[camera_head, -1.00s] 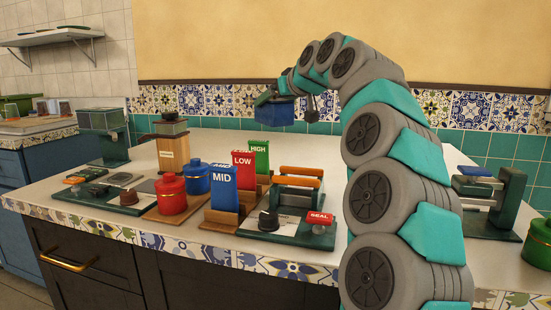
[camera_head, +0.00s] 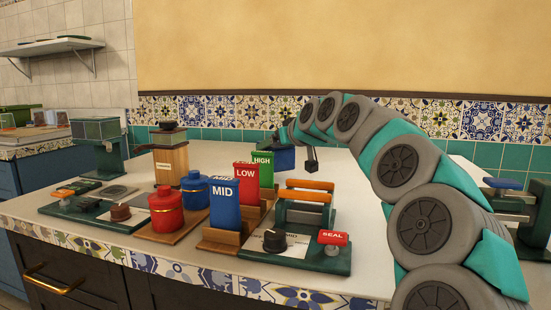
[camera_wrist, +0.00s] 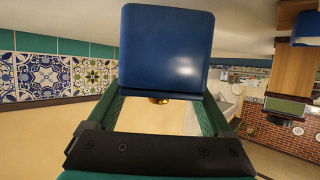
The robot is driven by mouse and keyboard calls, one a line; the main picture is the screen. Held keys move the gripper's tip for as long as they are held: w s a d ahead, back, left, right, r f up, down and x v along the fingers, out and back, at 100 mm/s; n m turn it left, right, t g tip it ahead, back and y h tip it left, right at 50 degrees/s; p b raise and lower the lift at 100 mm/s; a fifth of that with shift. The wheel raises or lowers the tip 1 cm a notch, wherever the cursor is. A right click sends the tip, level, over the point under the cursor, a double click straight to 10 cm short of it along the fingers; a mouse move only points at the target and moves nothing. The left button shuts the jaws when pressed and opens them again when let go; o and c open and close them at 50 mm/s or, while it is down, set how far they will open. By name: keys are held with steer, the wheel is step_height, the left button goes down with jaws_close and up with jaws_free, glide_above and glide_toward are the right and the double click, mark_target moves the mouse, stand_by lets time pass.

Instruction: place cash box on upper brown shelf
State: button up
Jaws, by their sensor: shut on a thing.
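A blue box, which I take to be the cash box (camera_head: 285,159), is at the end of my arm near the back of the counter. In the wrist view the box (camera_wrist: 167,48) fills the upper middle, with a small brass fitting at its edge. My gripper (camera_wrist: 162,108) has its green fingers on either side of that edge, shut on the box. In the head view my gripper (camera_head: 284,138) is small and partly hidden by my arm. I cannot tell whether the box touches the counter. No brown shelf is clearly visible.
On the counter stand a wooden grinder (camera_head: 170,158), red canister (camera_head: 165,211), blue canister (camera_head: 195,190), MID, LOW and HIGH packets in a wooden rack (camera_head: 225,236), and a sealing device (camera_head: 300,255). A pale wall shelf (camera_head: 50,45) hangs at upper left.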

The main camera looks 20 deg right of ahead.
mark_target(276, 157)
steer(key=shift+f, duration=1.55)
steer(key=shift+f, duration=0.1)
steer(key=shift+f, duration=0.1)
steer(key=o, duration=1.3)
